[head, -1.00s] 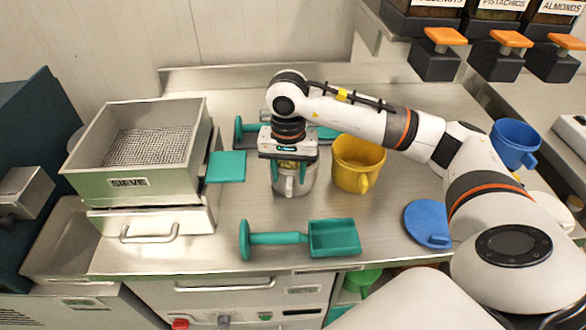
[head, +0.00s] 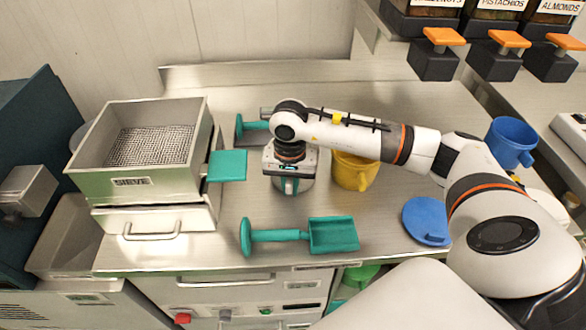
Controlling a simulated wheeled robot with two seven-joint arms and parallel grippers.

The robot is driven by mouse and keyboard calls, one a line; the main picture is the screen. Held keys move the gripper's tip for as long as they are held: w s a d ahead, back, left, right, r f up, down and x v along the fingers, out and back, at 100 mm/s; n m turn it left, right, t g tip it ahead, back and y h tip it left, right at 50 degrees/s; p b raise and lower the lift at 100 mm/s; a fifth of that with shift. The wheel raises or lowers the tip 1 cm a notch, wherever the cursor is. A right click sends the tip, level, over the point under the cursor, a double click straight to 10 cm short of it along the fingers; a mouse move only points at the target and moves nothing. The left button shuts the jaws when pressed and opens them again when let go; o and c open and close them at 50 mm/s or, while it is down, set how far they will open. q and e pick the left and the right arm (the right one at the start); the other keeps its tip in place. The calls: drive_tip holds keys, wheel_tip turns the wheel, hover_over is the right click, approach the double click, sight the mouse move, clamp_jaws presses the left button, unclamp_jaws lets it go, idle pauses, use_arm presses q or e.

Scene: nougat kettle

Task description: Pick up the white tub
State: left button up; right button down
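My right gripper (head: 290,183) points down over a pale grey-white tub (head: 305,186) in the middle of the counter. The gripper body covers the tub's top, and only part of its side shows. A teal fingertip shows at the tub's front; I cannot tell whether the fingers are closed on its wall. Another white rounded thing (head: 541,200) shows at the far right, partly hidden behind my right arm; I cannot tell what it is. My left gripper is not in view.
A yellow tub (head: 354,173) stands close to the right, partly behind my arm. A teal scoop (head: 300,234) lies in front, another teal tool (head: 252,128) behind. The sieve box (head: 130,181) stands left, a blue lid (head: 426,221) and blue tub (head: 511,143) right.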

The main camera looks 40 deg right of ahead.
drive_tip(key=shift+r, duration=0.15)
drive_tip(key=shift+w+r, duration=0.1)
drive_tip(key=shift+r, duration=0.25)
wheel_tip(320, 180, up, 9)
drive_tip(key=shift+f+b, duration=0.15)
drive_tip(key=shift+b, duration=0.55)
wheel_tip(320, 180, up, 5)
drive_tip(key=p, duration=0.2)
drive_tip(key=shift+r+p, duration=0.2)
drive_tip(key=shift+p, duration=0.15)
